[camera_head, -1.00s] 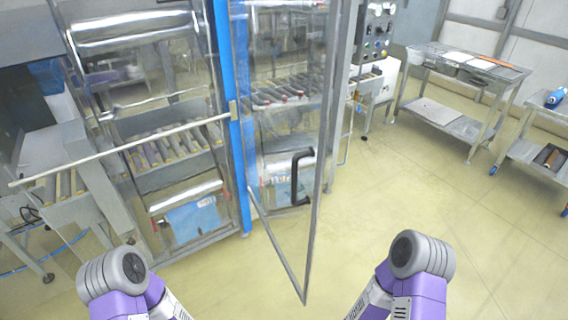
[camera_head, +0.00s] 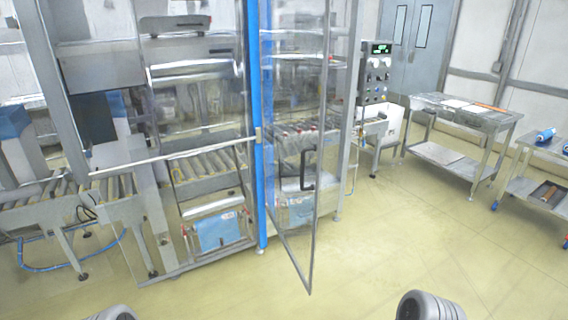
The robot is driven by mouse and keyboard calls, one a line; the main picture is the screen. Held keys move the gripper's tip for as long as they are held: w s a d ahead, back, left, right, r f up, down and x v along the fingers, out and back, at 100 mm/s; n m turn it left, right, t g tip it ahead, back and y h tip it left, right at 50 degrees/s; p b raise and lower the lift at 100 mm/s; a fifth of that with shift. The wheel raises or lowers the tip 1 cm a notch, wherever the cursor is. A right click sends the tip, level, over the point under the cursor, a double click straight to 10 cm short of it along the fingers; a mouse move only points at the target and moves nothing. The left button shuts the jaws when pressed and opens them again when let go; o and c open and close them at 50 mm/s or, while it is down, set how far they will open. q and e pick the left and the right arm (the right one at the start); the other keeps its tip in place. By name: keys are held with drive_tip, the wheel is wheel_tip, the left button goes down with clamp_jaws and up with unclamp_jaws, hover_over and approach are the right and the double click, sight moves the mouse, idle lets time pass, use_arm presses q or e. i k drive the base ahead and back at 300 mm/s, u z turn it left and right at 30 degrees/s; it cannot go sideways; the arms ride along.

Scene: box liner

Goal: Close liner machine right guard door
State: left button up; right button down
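The liner machine (camera_head: 262,120) stands left of centre, with a blue vertical post. Its right guard door (camera_head: 296,228) is a clear panel in a thin grey frame, hinged near the blue post. It stands swung open, its lower free corner out over the floor toward me. A black handle (camera_head: 309,169) sits on the door's free-edge side. Only rounded grey parts of my two arms show at the bottom edge, well short of the door. Neither gripper is in view.
A control panel (camera_head: 374,73) with knobs stands right of the door. A steel table (camera_head: 463,117) and a second cart (camera_head: 522,184) stand at the right. The yellowish floor (camera_head: 400,240) in front of the door is clear. Roller conveyors (camera_head: 30,197) stand at the left.

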sight(277, 202)
drive_tip(key=u, duration=0.55)
drive_tip(key=i, duration=0.6)
drive_tip(key=u, duration=0.35)
